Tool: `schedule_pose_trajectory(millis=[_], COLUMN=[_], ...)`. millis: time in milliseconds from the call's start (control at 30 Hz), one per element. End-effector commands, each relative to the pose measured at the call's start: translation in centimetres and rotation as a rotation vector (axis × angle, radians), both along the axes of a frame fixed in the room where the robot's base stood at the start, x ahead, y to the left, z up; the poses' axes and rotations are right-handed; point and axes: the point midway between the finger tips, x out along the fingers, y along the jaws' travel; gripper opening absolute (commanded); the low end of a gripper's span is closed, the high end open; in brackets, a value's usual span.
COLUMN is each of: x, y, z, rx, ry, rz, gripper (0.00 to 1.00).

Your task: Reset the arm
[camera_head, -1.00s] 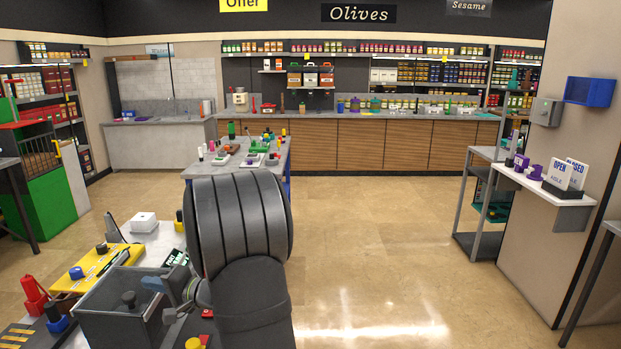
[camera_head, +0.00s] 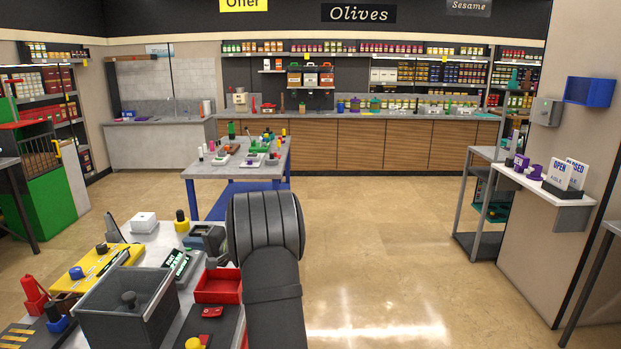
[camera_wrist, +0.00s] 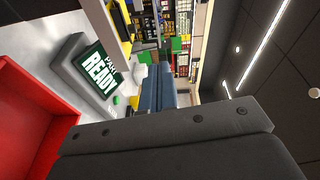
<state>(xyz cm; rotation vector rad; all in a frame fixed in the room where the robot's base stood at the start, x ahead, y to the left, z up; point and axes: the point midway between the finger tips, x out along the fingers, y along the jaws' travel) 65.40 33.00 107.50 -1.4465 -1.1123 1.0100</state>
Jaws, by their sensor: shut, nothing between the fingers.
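My arm (camera_head: 270,290) rises dark grey in the front middle of the head view, its upper part bent over by the right side of the near workbench. My gripper (camera_wrist: 158,88) shows in the wrist view as two blue-grey fingers together, with nothing between them. In the head view the fingertips cannot be made out clearly. A "PART READY" display (camera_head: 180,265) stands on the near bench, and shows in the wrist view (camera_wrist: 98,72) beside the gripper. A red open tray (camera_head: 220,287) lies left of my arm and also fills the left of the wrist view (camera_wrist: 30,120).
A grey open bin (camera_head: 100,320) with a dark knobbed part inside stands at the front left. A yellow panel (camera_head: 98,262) and a white box (camera_head: 143,222) lie behind it. A blue-legged table (camera_head: 237,172) stands farther back. The floor (camera_head: 390,260) to the right is clear.

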Motion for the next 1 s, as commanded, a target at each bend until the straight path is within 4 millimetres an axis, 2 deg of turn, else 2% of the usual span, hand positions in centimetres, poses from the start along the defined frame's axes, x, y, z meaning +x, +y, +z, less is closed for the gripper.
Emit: schedule_pose_trajectory(millis=[33, 200, 433, 600, 933, 1000], x=[-0.2, -1.0, -1.9, -2.5, -2.6, -2.6], y=[-1.2, -4.5, -8.0, -6.8, -6.5, -6.5], z=[0.2, 0.3, 0.4, 0.7, 0.8, 0.8], rx=[-0.001, 0.001, 0.0, -0.035, -0.045, -0.045], ry=[-0.001, 0.0, -0.001, -0.034, -0.044, -0.044], rz=[-0.004, -0.004, -0.003, 0.048, 0.061, 0.061], gripper=[0.0, 0.0, 0.0, 0.0, 0.0, 0.12])
